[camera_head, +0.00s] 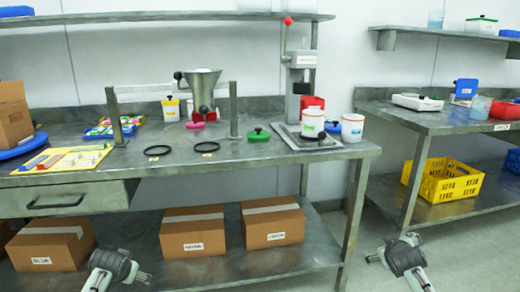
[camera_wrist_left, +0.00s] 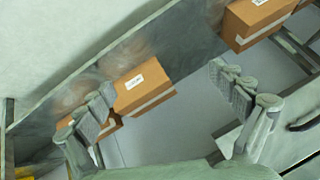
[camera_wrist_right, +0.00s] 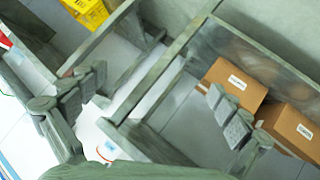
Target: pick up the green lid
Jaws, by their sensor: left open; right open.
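The green lid (camera_head: 258,134) with a small dark knob lies on the metal workbench (camera_head: 235,152), right of the upright post and left of the press. In the head view, both grippers are low in front of the bench, well away from the lid. My left gripper (camera_head: 122,272) is open and empty; its spread fingers show in the left wrist view (camera_wrist_left: 165,105). My right gripper (camera_head: 385,250) is open and empty; its spread fingers show in the right wrist view (camera_wrist_right: 150,105). Neither wrist view shows the lid.
Cardboard boxes (camera_head: 192,231) fill the lower shelf. The bench front before the lid is clear.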

